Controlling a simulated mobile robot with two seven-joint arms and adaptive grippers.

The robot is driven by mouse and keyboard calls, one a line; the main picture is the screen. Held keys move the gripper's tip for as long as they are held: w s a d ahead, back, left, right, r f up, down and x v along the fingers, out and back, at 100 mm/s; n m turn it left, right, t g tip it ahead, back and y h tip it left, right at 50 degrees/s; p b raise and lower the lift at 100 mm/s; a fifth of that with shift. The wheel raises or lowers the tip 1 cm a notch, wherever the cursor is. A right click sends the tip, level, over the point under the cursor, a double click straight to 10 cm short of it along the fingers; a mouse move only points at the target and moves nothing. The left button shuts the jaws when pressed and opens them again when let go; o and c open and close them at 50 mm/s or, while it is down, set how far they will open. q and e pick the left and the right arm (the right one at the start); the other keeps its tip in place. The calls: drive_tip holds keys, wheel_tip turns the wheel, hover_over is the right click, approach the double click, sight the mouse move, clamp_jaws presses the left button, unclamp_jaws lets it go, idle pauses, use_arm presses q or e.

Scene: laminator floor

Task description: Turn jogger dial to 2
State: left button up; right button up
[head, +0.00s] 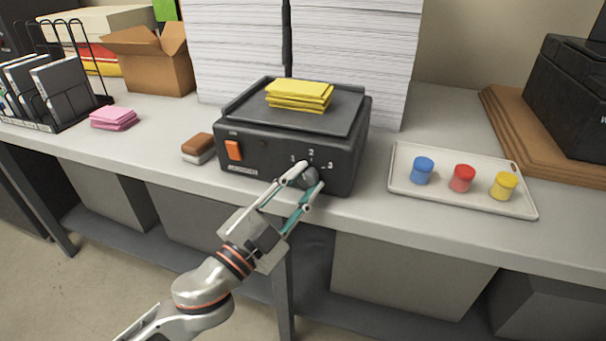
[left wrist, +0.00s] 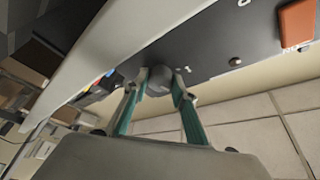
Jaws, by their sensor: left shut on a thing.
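The paper jogger (head: 268,156) is a dark box on the bench with an orange switch (head: 234,150) on its front. A grey round dial (head: 309,176) sits at the right of that front face, with the marks 1, 2 and 3 around it. My left gripper (head: 307,185) is shut on the dial, one finger on each side. The left wrist view shows the dial (left wrist: 158,82) between the teal-lined fingers. The fingers partly cover the dial, and I cannot tell which number it points to. My right gripper is not in view.
Yellow sheets (head: 299,95) lie on the jogger's top. A tray (head: 400,187) with blue, red and yellow capped jars stands to the right. A brown-topped eraser (head: 198,148) and pink pads (head: 113,118) lie left. Tall paper stacks (head: 352,50) stand behind. The bench's front edge is close below the dial.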

use_arm(q)
drive_tip(key=shift+r+m+p, duration=0.6)
drive_tip(key=shift+r+p, duration=0.05)
drive_tip(key=shift+f+m+g+p, duration=0.15)
drive_tip(key=shift+m+g+p, duration=0.25)
drive_tip(key=shift+m+p, duration=0.55)
drive_tip(key=m+p, duration=0.1)
drive_tip(key=p, duration=0.2)
drive_tip(key=shift+f+g, duration=0.4)
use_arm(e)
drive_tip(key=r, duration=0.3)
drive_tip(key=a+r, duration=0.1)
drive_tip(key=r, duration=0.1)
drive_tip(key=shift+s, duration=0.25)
use_arm(q)
drive_tip(key=shift+f+m, duration=0.1)
drive_tip(key=shift+m, duration=0.15)
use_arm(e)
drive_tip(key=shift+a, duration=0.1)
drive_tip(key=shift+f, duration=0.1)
use_arm(q)
drive_tip(key=o, duration=1.1)
